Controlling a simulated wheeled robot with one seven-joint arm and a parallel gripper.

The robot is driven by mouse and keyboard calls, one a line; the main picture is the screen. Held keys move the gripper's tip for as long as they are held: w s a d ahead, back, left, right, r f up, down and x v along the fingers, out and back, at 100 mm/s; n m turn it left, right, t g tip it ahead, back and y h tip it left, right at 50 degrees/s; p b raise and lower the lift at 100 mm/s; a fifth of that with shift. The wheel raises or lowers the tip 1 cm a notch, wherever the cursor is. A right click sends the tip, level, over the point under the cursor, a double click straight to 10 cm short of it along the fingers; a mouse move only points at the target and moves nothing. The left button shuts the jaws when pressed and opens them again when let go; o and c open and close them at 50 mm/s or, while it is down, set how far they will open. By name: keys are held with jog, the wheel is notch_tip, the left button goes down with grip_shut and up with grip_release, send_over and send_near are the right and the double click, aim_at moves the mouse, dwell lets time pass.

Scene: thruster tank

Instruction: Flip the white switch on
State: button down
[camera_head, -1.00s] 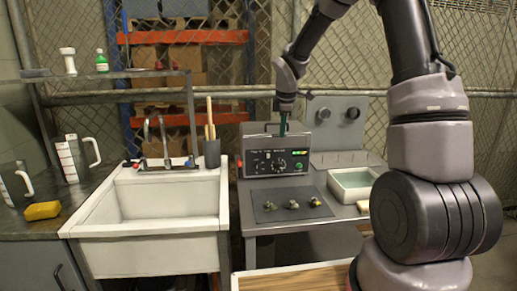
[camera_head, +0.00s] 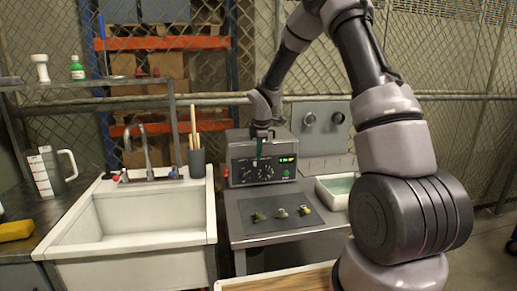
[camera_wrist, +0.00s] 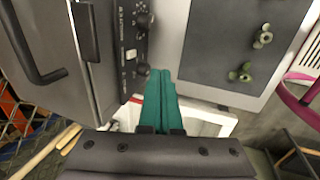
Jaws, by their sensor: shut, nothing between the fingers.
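A grey control box (camera_head: 240,151) stands on the metal table, with dark knobs and a green-lit display on its front panel. In the wrist view a small white rocker switch (camera_wrist: 131,54) sits among the knobs on that panel. My gripper (camera_head: 259,158) is in front of the panel's upper part, pointing down. In the wrist view its teal fingers (camera_wrist: 161,72) are shut together and empty. Their tips are beside the lowest visible knob, below and right of the switch. I cannot tell whether they touch the panel. In the head view the switch is too small to read clearly.
A dark mat (camera_head: 278,229) with several small fittings lies before the box. A white tray (camera_head: 327,194) stands to its right. A white sink (camera_head: 130,255) with a tap is to the left. The box's handle (camera_wrist: 36,68) shows in the wrist view.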

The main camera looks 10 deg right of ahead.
aim_at(255, 164)
jog(key=w+f, duration=0.5)
jog(key=shift+w+f, duration=0.2)
jog(key=shift+f, duration=0.2)
jog(key=shift+w+f, duration=0.2)
jog(key=shift+r, duration=0.85)
